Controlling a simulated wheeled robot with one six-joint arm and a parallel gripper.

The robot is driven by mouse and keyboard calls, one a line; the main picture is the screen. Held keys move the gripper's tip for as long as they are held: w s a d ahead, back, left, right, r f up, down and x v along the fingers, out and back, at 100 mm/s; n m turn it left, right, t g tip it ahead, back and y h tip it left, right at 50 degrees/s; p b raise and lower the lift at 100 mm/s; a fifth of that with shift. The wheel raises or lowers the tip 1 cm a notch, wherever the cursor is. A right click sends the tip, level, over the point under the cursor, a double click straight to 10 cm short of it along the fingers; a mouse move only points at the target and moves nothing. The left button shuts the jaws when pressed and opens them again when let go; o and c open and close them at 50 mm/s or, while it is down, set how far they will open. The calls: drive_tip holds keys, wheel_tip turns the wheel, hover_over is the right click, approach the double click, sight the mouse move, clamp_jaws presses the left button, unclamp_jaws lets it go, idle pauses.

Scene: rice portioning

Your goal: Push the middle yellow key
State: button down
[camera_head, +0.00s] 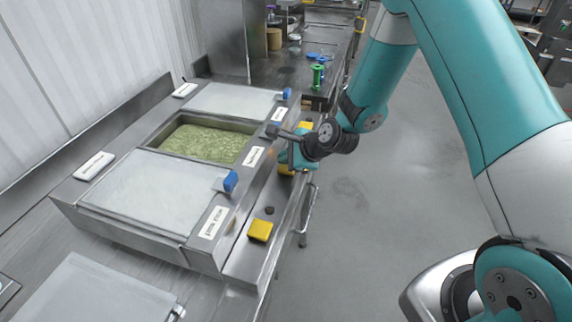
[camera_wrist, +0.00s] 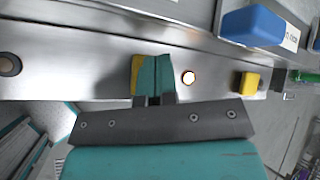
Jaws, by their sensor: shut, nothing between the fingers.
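The middle yellow key (camera_head: 286,171) is on the front ledge of the steel counter, mostly hidden behind my gripper (camera_head: 285,155) in the head view. In the wrist view, its yellow edge (camera_wrist: 137,75) shows just left of my teal fingers (camera_wrist: 156,60). The fingers are shut together, empty, and overlap the key in the picture. I cannot tell whether they touch it. A lit round light (camera_wrist: 188,77) sits just right of the fingers.
An open well of green-tinged food (camera_head: 208,143) lies between a near lid (camera_head: 150,195) and a far lid (camera_head: 232,99). Blue lid handles (camera_head: 230,181) stand close to the ledge. A green item (camera_head: 318,75) stands farther back.

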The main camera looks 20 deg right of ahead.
sight(286, 168)
drive_tip(key=shift+r+p, duration=2.4)
drive_tip(key=shift+r, duration=0.65)
drive_tip(key=shift+s+a+r+n, duration=0.15)
drive_tip(key=shift+a+r+n, duration=0.05)
drive_tip(key=shift+r+n, duration=0.1)
drive_tip(key=s+a+r+n+g+b, duration=0.3)
drive_tip(key=s+a+r+n, duration=0.2)
drive_tip(key=s+r+n, duration=0.55)
drive_tip(key=s+r+n+g+b, duration=0.1)
drive_tip(key=s+r+n+g, duration=0.1)
drive_tip(key=s+n, duration=0.5)
drive_tip(key=s+r+n+g+h+b, duration=0.1)
drive_tip(key=s+r+n+g, duration=0.1)
drive_tip(key=s+n, duration=0.6)
drive_tip(key=s+r, duration=0.1)
drive_tip(key=s, duration=0.2)
drive_tip(key=shift+s+d, duration=0.2)
drive_tip(key=shift+d, duration=0.2)
drive_tip(key=shift+r, duration=0.1)
